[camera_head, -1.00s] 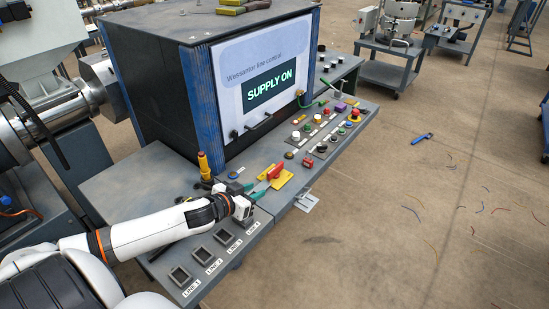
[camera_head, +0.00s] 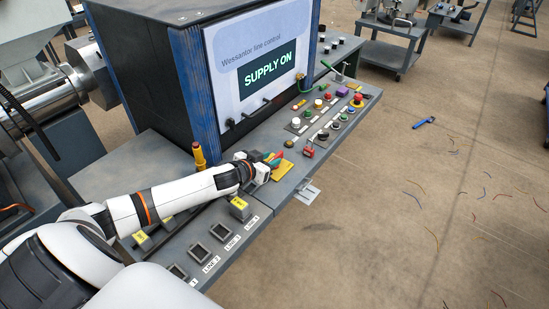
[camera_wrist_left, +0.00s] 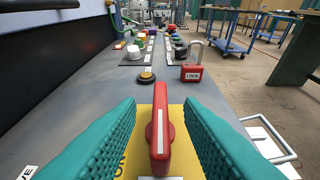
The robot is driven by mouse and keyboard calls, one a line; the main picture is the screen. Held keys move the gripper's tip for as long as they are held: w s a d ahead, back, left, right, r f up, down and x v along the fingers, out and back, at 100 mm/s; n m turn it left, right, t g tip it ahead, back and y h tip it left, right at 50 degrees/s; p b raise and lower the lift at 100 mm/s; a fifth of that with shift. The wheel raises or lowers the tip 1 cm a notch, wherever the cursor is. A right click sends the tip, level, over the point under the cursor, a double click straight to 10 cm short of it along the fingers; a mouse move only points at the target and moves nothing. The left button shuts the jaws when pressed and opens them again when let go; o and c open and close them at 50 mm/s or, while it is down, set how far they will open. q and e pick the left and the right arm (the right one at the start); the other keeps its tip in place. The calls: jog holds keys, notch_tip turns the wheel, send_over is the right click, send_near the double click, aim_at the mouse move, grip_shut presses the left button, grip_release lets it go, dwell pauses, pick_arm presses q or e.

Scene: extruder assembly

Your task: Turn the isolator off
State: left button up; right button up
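The isolator is a red rotary handle (camera_wrist_left: 160,135) on a yellow plate (camera_wrist_left: 185,117), set in the grey console top. In the left wrist view the handle points straight away from the camera, between my left gripper's green ribbed fingers (camera_wrist_left: 160,143). The fingers are open, with a gap on each side of the handle. In the head view my left gripper (camera_head: 272,161) is at the yellow plate (camera_head: 283,170) and hides much of the handle. The screen (camera_head: 267,69) reads SUPPLY ON. My right gripper is not in view.
More buttons and knobs line the console behind. A yellow-orange post (camera_head: 199,155) stands left of my gripper. Square LINE sockets (camera_head: 221,232) sit in front.

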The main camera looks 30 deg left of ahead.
aim_at(274, 157)
pick_arm(q)
jog(key=shift+x, duration=1.5)
grip_shut()
